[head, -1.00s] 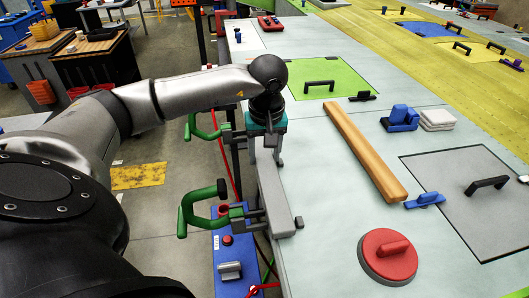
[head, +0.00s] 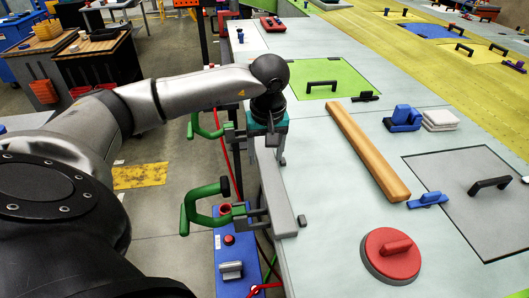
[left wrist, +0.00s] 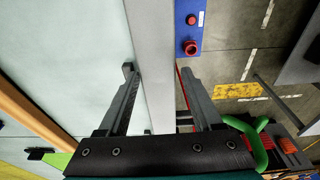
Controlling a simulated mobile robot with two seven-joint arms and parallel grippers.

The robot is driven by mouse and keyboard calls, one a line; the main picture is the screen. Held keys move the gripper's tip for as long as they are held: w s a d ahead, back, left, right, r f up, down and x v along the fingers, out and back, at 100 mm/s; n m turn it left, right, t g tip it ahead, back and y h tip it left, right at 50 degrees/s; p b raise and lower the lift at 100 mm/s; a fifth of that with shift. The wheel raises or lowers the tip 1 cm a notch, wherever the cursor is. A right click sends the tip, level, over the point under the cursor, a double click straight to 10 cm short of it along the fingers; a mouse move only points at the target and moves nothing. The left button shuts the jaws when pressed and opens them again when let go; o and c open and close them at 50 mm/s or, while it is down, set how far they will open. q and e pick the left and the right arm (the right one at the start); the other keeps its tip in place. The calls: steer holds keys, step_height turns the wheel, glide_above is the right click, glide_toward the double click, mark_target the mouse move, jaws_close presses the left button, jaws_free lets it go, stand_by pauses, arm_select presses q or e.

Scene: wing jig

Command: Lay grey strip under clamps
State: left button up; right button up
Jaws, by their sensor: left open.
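The grey strip (head: 275,197) lies along the left edge of the pale table, its near end close to a small dark block. My left gripper (head: 276,158) points down over the far part of the strip. In the left wrist view the gripper (left wrist: 157,72) is open, with one finger on each side of the strip (left wrist: 155,45) and a gap visible at both sides. Two green clamps, a far one (head: 194,128) and a near one (head: 186,212), stand out from the table's left edge beside the strip. My right gripper is not in view.
A wooden bar (head: 365,150) lies to the right of the strip. A red round lifter (head: 390,256), blue tools (head: 404,118) and a grey panel (head: 470,205) are farther right. A blue box with red buttons (head: 229,240) stands below the near clamp.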

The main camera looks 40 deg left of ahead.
mark_target(269, 164)
arm_select(q)
steer(key=shift+s+d+f, duration=0.1)
steer(key=shift+d+f, duration=0.15)
steer(key=shift+d, duration=0.05)
steer(key=shift+r+p, duration=0.25)
steer(key=shift+p, duration=0.1)
step_height(269, 164, up, 13)
steer(key=d, duration=0.1)
steer(key=shift+s+f, duration=0.15)
steer(key=shift+s, duration=0.15)
